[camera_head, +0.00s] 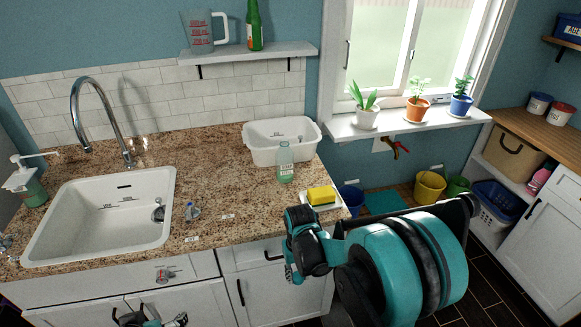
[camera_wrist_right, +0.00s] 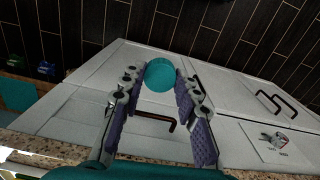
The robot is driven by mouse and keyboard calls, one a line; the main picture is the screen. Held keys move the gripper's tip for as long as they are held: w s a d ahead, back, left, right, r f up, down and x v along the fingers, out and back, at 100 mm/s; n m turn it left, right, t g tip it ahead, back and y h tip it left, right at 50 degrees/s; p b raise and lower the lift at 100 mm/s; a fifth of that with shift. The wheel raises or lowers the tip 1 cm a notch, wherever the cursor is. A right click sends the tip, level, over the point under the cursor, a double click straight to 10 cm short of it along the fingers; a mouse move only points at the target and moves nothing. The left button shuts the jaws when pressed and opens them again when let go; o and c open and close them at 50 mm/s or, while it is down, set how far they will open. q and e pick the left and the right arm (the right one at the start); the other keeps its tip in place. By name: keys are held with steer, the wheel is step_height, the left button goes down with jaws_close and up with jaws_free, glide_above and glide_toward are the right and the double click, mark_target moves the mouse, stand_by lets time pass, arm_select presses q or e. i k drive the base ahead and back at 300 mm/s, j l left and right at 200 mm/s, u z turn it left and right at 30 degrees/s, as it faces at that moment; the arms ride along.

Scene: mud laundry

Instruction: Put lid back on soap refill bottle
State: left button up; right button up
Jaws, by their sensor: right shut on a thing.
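The soap refill bottle (camera_head: 285,164) is clear pale green with a label. It stands upright on the granite counter beside the white basin, and I cannot make out a lid on it. In the right wrist view, my right gripper (camera_wrist_right: 160,78) is shut on a round teal lid (camera_wrist_right: 160,74) at its fingertips. In the head view, my right gripper (camera_head: 292,272) hangs in front of the counter's front edge, below and nearer than the bottle; the lid is not clear there. My left gripper (camera_head: 150,320) shows only partly at the bottom edge, its jaws unclear.
A yellow sponge (camera_head: 321,195) on a white dish sits at the counter's front right corner, near the bottle. The white basin (camera_head: 258,151) is behind the bottle. A sink (camera_head: 75,205) and pump dispenser (camera_head: 24,182) are at left. Cabinet doors (camera_wrist_right: 90,90) lie below my right gripper.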

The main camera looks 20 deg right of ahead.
mark_target(284, 156)
steer(key=i+l, duration=0.1)
steer(key=l, duration=0.25)
steer(key=i+l, duration=0.1)
steer(key=l, duration=0.2)
steer(key=i+l, duration=0.1)
steer(key=l, duration=0.25)
steer(key=i+l, duration=0.1)
steer(key=l, duration=0.25)
steer(key=z, duration=0.05)
